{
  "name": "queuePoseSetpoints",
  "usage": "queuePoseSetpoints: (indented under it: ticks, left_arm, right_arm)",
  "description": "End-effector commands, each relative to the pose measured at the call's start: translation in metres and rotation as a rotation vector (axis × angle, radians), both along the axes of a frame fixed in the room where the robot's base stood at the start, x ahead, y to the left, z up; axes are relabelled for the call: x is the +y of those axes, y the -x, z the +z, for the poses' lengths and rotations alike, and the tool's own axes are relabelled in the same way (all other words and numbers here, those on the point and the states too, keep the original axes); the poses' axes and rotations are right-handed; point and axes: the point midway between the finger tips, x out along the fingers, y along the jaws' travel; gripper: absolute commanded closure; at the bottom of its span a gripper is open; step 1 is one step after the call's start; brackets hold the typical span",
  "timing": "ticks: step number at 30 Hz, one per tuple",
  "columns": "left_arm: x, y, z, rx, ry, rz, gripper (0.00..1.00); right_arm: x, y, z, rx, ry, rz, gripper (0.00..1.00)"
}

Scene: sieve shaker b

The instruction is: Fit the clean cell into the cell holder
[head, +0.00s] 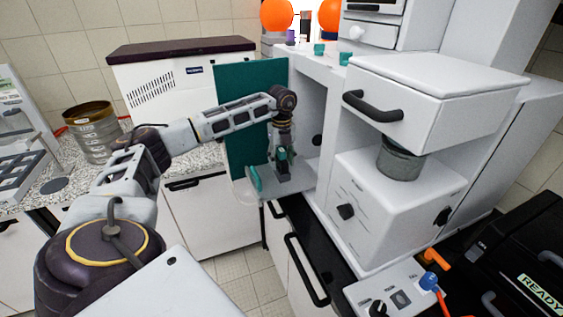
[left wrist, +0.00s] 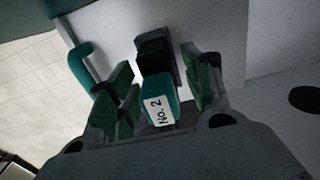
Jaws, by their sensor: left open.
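In the left wrist view, a teal cell (left wrist: 158,108) with a white "No. 2" label lies between my left gripper's two green-padded fingers (left wrist: 160,78). The fingers are open, with a gap on each side of the cell. A black block, which looks like the cell holder (left wrist: 154,50), is directly beyond the cell; I cannot tell how far the cell sits in it. In the head view, my left gripper (head: 282,157) points down inside the open white cabinet bay, above its grey floor, and mostly hides cell and holder. My right gripper is not in view.
A teal door panel (head: 236,105) stands open left of the bay. A teal handle (head: 255,178) is near the bay's front edge, close to my gripper. A white unit with a black-handled drawer (head: 375,106) stands to the right. Stacked sieves (head: 93,135) stand on the left counter.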

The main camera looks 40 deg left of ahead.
Motion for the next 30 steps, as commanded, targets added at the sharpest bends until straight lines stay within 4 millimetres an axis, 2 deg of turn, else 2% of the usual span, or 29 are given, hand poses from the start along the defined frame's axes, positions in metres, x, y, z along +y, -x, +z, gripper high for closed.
queuePoseSetpoints:
  ticks: [18, 24, 30]
  left_arm:
    - [0.000, -0.001, 0.086, -0.004, 0.001, 0.000, 0.50]
    - [0.000, -0.001, 0.103, -0.002, 0.001, -0.001, 0.50]
    - [0.000, 0.000, 0.109, -0.002, 0.001, 0.000, 0.50]
  right_arm:
    - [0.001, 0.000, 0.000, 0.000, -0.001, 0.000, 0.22]
    - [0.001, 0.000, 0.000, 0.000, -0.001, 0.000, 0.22]
    - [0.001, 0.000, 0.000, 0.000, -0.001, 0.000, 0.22]
